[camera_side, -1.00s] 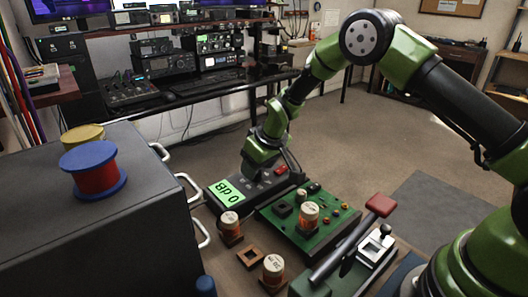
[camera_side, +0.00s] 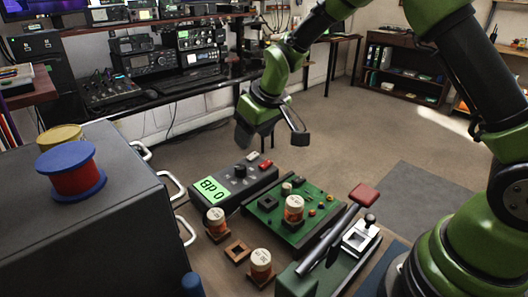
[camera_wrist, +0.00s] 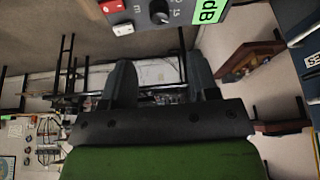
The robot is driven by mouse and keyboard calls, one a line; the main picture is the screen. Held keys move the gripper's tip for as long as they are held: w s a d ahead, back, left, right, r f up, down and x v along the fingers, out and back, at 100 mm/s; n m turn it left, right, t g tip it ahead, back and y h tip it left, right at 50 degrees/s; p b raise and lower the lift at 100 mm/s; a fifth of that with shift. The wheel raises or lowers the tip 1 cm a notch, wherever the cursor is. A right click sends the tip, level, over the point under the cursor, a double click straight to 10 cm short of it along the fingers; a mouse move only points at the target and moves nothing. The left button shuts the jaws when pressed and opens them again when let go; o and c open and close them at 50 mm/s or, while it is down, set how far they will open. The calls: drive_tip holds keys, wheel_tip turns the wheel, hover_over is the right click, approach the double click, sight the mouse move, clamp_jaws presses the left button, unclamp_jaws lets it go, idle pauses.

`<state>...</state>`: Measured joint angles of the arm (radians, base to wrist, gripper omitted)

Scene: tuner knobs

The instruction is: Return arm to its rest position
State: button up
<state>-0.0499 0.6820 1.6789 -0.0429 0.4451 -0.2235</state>
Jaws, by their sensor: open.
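My gripper (camera_side: 270,132) is raised above the grey tuner box and is clear of it. In the wrist view its two dark fingers (camera_wrist: 160,85) stand apart with nothing between them. The tuner box (camera_side: 258,189) has a green display (camera_side: 212,190) reading 0 dB, a black knob (camera_side: 240,171), and red and white buttons. In the wrist view the knob (camera_wrist: 159,11) and display (camera_wrist: 208,11) show at the top edge.
A green circuit board (camera_side: 268,218) with a coil (camera_side: 293,209) lies beside the tuner box. Coils (camera_side: 216,221) stand in front. A lever with a red handle (camera_side: 364,196) is at right. A dark cabinet (camera_side: 90,225) fills the left. The air above the floor is free.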

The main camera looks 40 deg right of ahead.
drive_tip(key=s+r+m, duration=0.2)
drive_tip(key=s+r, duration=0.4)
drive_tip(key=r, duration=0.3)
drive_tip(key=s+r+m+t, duration=0.1)
drive_tip(key=s+r, duration=0.2)
drive_tip(key=s, duration=0.7)
drive_tip(key=s+r+m+t+y, duration=0.1)
drive_tip(key=s+r+m, duration=0.1)
drive_tip(key=s, duration=0.8)
drive_tip(key=shift+r+t, duration=0.3)
drive_tip(key=shift+r, duration=0.5)
drive_tip(key=shift+s+a, duration=0.1)
drive_tip(key=g+h, duration=0.3)
hover_over(241, 166)
drive_tip(key=s+a, duration=0.1)
drive_tip(key=s, duration=0.3)
wheel_tip(241, 166, down, 17)
drive_tip(key=shift+n, duration=0.4)
drive_tip(key=x, duration=0.9)
drive_tip(key=shift+w+a+f, duration=0.15)
drive_tip(key=shift+w+f, duration=0.05)
drive_tip(key=shift+w, duration=0.05)
